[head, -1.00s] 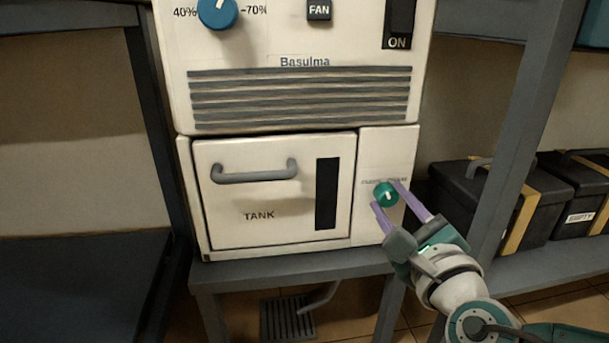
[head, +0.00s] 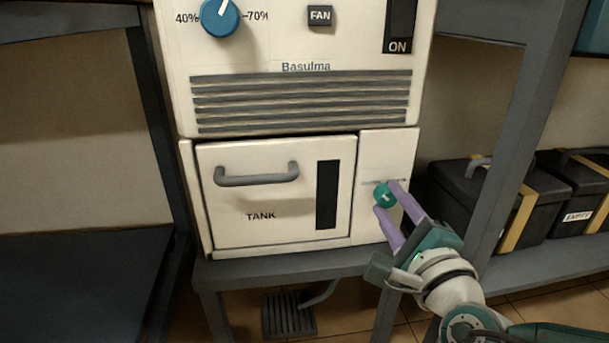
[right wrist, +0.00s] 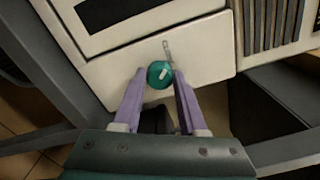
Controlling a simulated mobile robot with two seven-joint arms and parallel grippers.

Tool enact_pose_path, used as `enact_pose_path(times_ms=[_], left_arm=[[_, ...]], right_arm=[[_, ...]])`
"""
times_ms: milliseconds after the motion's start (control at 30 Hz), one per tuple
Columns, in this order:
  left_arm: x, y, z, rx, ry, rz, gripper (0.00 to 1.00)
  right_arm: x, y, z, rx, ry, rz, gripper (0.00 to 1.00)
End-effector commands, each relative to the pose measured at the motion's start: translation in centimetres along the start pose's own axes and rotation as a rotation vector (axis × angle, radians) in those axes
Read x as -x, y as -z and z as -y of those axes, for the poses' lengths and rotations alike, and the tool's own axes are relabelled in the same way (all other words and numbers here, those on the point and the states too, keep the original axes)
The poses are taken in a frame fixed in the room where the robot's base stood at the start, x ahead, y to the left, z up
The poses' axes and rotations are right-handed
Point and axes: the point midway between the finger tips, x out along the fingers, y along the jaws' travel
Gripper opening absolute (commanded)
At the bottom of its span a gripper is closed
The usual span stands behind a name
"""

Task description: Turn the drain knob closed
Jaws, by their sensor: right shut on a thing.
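The drain knob (head: 383,195) is a small teal-green knob with a white mark, on the white panel right of the tank door on the Basulma machine (head: 300,100). My right gripper (head: 388,197) has its purple fingers on both sides of the knob, shut on it. In the right wrist view the knob (right wrist: 160,75) sits between the two fingertips, its white mark tilted. The print above the knob is too small to read. My left gripper is not in view.
The tank door (head: 285,190) with a grey handle is beside the knob panel. A blue dial (head: 220,17) and a fan button (head: 320,16) are above. The machine stands on a grey shelf (head: 290,266). A grey post (head: 515,120) and black boxes (head: 470,190) are at the right.

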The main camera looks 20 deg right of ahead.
Motion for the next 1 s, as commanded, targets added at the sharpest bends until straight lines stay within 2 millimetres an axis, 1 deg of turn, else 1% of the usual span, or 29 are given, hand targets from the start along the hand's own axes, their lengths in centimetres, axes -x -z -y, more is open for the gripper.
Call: enact_pose_path(times_ms=[167, 200, 433, 667, 767, 867, 1000], left_arm=[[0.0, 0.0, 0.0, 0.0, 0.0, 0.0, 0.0], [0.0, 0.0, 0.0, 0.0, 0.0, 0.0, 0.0], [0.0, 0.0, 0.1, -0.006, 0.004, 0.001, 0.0], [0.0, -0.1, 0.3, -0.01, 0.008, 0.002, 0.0], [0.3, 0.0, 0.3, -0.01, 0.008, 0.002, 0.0], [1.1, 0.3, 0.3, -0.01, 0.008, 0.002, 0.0], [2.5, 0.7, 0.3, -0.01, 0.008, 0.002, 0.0]], right_arm=[[0.0, 0.0, 0.0, 0.004, 0.0, 0.001, 0.0], [0.0, 0.0, 0.0, 0.004, 0.0, 0.001, 0.45], [0.0, 0.0, 0.0, 0.002, -0.001, 0.001, 0.71], [0.0, 0.0, 0.0, 0.001, -0.001, 0.001, 0.71], [0.5, 0.0, 0.1, 0.001, -0.001, 0.0, 0.71], [1.8, -0.1, 0.2, 0.002, -0.005, 0.001, 0.71], [4.7, -0.1, 0.3, 0.002, -0.005, -0.001, 0.71]])
